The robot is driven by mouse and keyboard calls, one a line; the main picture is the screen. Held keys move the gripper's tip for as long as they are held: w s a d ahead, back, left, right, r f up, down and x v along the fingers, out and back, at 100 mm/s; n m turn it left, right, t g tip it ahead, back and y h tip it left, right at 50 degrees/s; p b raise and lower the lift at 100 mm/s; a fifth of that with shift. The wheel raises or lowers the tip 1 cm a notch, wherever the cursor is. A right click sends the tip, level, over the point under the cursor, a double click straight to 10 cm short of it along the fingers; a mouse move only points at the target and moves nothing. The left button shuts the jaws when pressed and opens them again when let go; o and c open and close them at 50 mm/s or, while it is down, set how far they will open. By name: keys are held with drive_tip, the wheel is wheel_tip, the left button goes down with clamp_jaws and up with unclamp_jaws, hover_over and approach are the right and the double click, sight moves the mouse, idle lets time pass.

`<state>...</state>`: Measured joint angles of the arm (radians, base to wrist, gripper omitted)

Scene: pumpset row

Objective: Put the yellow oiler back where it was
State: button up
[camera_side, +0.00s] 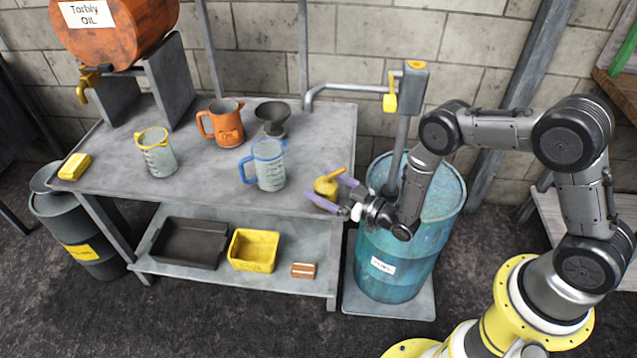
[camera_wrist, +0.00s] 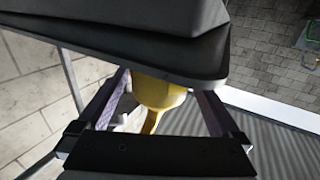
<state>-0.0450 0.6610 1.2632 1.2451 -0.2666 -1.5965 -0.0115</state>
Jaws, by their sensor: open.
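The yellow oiler (camera_side: 326,187) is at the right edge of the grey bench (camera_side: 215,176), a small rounded can with a thin spout. My gripper (camera_side: 335,191) is open, with its purple fingers on either side of the oiler. In the wrist view the yellow oiler (camera_wrist: 158,92) shows between the two spread fingers of my gripper (camera_wrist: 160,105), with visible gaps beside it. Its upper part is hidden behind a dark shape. I cannot tell whether its base touches the bench.
On the bench stand a clear blue-handled jug (camera_side: 269,166), a dark funnel (camera_side: 272,117), an orange oil jug (camera_side: 226,122), a yellow-rimmed jug (camera_side: 158,154) and a yellow block (camera_side: 75,166). A blue drum (camera_side: 395,260) with a pump (camera_side: 408,90) stands right. Trays sit below.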

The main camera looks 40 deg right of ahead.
drive_tip(key=v, duration=1)
drive_tip(key=w+a+r+n+g+y, duration=0.45)
drive_tip(key=a+r+n, duration=0.25)
drive_tip(key=a, duration=0.3)
drive_tip(key=w+d+r+m+g+h, duration=0.1)
drive_tip(key=d+r+m+h, duration=0.1)
drive_tip(key=d+r+h, duration=0.45)
drive_tip(key=d+r+m+h, duration=0.1)
drive_tip(key=d+r, duration=0.2)
drive_tip(key=r, duration=0.7)
drive_tip(key=s+d+r+m+g+h, duration=0.4)
drive_tip(key=s+r, duration=0.3)
drive_tip(key=s, duration=0.5)
drive_tip(key=s+d+m+g+y, duration=0.1)
drive_tip(key=s+m+g, duration=0.1)
drive_tip(key=s, duration=1.6)
drive_tip(key=shift+s+d+m, duration=0.25)
drive_tip(key=shift+m, duration=0.55)
